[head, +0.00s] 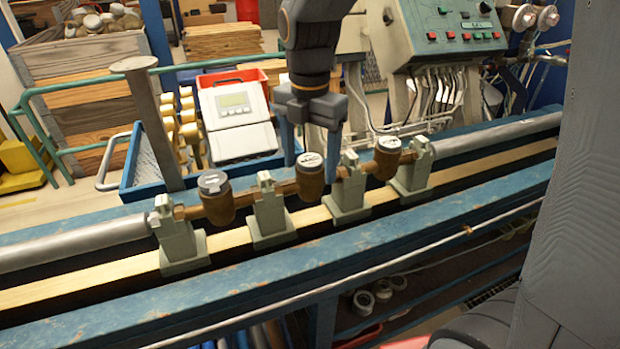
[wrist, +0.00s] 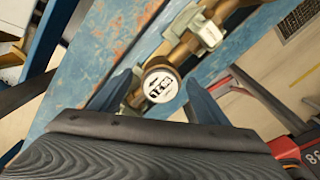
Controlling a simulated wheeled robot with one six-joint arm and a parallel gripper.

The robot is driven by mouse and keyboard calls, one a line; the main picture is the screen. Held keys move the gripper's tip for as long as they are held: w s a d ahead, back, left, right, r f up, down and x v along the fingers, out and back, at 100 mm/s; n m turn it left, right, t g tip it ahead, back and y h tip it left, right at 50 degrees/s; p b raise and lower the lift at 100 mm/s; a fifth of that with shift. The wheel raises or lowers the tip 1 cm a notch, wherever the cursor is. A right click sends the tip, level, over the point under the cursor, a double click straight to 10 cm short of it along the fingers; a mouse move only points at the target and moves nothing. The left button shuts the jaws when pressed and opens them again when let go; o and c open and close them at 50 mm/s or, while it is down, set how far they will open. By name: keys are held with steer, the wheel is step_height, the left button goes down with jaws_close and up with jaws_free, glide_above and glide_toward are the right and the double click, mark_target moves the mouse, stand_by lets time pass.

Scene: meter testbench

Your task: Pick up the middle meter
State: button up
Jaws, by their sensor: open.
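Three brass meters with pale round faces sit in a row on the bench. The middle meter (head: 310,180) stands between two grey-green clamps, with its label facing up. The left meter (head: 215,196) and the right meter (head: 387,157) are on either side of it. My gripper (head: 311,140) is open and points down, just above and behind the middle meter in the head view. In the wrist view a meter face (wrist: 160,85) with dark print lies between the two blue fingers, beyond my gripper (wrist: 155,95). I see no contact.
Grey-green clamps (head: 270,215) stand close beside the meters. A grey pipe (head: 75,243) runs along the bench on the left. The blue bench rail (head: 230,295) in front is clear. Behind are a white meter box (head: 235,115) and a control panel (head: 445,35).

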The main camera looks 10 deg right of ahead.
steer(key=shift+f, duration=0.7)
steer(key=c, duration=1.7)
steer(key=shift+r, duration=0.1)
steer(key=shift+c, duration=0.2)
